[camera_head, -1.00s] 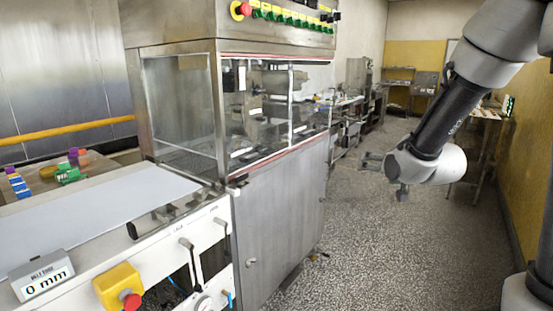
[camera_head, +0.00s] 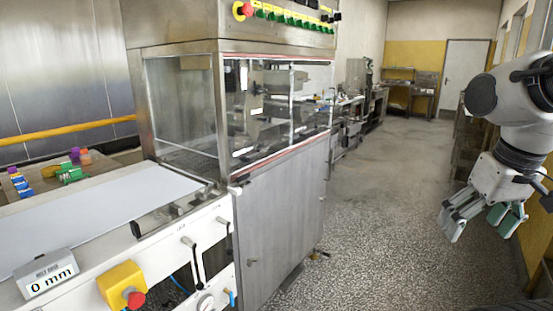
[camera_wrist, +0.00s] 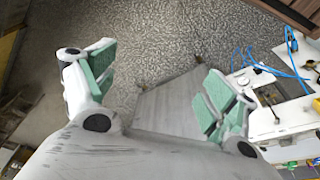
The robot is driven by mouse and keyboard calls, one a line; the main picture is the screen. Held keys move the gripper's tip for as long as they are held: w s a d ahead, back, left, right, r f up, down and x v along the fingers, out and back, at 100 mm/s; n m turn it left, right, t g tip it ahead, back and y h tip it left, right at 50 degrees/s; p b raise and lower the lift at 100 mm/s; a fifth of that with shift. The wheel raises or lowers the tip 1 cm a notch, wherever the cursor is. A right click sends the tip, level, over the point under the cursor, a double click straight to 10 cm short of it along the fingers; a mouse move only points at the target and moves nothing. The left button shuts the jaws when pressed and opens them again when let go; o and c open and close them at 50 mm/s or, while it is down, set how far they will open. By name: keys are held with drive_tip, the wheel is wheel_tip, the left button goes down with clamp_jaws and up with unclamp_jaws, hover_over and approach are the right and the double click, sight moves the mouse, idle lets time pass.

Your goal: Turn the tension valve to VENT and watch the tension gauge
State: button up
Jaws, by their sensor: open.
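A small round gauge (camera_head: 205,302) sits low on the white front panel in the head view, cut by the bottom edge. Its needle and markings are too small to read. A small blue handle (camera_head: 231,297), seemingly the tension valve, is just right of it; its setting cannot be read. My gripper (camera_head: 480,215) is open and empty over the aisle at the right, well apart from the panel. In the wrist view my gripper (camera_wrist: 158,82) shows its green-padded fingers spread, with floor and a grey cabinet panel between and beyond them.
A yellow stop box (camera_head: 122,285) with a red button and a display (camera_head: 47,274) reading 0 mm are left of the gauge. Two levers stick out above it. The steel cabinet (camera_head: 280,215) stands right of the panel. The speckled floor (camera_head: 370,230) is clear. Blue hose (camera_wrist: 290,62) shows in the wrist view.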

drive_tip(key=r, duration=0.1)
drive_tip(key=r+t, duration=0.1)
drive_tip(key=shift+s+d+r+t, duration=0.3)
drive_tip(key=shift+s+r+t, duration=0.1)
idle(0.5)
